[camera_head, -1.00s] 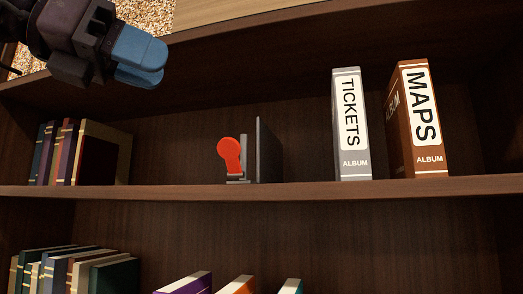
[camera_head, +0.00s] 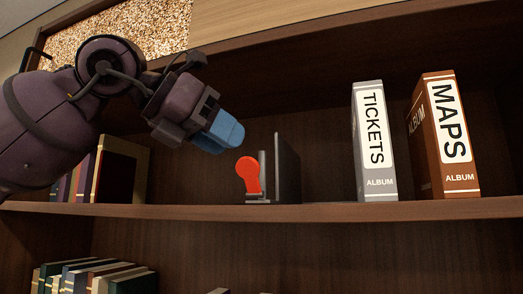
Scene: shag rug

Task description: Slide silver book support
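The silver book support (camera_head: 287,168) stands upright on the upper shelf, near its middle. It has a dark grey plate, a low base and a red rounded piece (camera_head: 249,176) on its left side. My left gripper (camera_head: 224,134) has blue fingertips that appear close together. It is above and to the left of the book support and apparently apart from it. I see nothing between the fingertips, but their gap is not clear. My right gripper is not in view.
A grey TICKETS album (camera_head: 374,140) and a brown MAPS album (camera_head: 443,135) stand to the right on the shelf (camera_head: 330,211). Several books (camera_head: 121,170) stand at the left, partly behind my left arm. Shelf space between support and albums is clear.

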